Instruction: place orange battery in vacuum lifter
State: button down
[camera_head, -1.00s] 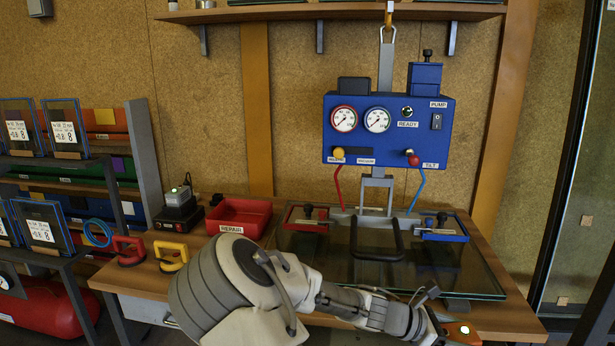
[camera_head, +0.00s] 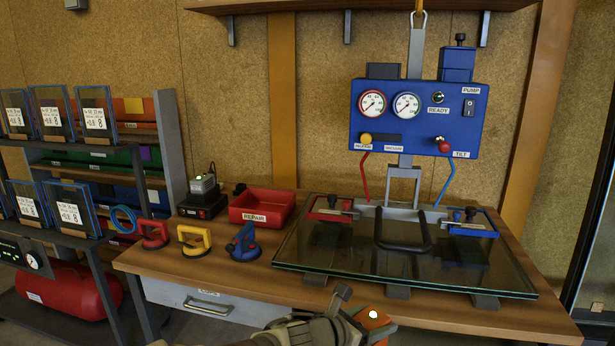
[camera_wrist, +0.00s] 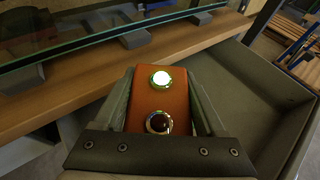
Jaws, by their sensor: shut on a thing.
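The orange battery (camera_wrist: 159,102) is between the fingers of my gripper (camera_wrist: 160,100) in the wrist view. It has a lit round light and a dark round button on its top face. In the head view the battery (camera_head: 374,320) and my gripper (camera_head: 358,318) are at the bottom middle, in front of the workbench edge. The vacuum lifter's blue control box (camera_head: 418,118) hangs above the bench, with two gauges, a READY light, a PUMP switch and levers. Its frame with a black handle (camera_head: 403,245) rests over the glass pane (camera_head: 330,256). No battery slot can be made out.
A charger (camera_head: 203,196) with a green light and a red REPAIR tray (camera_head: 262,206) stand on the bench. Red, yellow (camera_head: 194,240) and blue (camera_head: 243,243) suction cups sit at its front left. In the wrist view an open drawer (camera_wrist: 250,85) lies beside my gripper.

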notch_tip(320, 180, up, 9)
jog(key=p, duration=1.3)
jog(key=shift+d+r, duration=0.1)
jog(key=shift+r, duration=0.05)
jog(key=r+p, duration=0.1)
jog(key=p, duration=0.1)
jog(key=shift+w+r+p, duration=0.1)
jog(key=shift+r+p, duration=0.1)
jog(key=shift+p, duration=0.2)
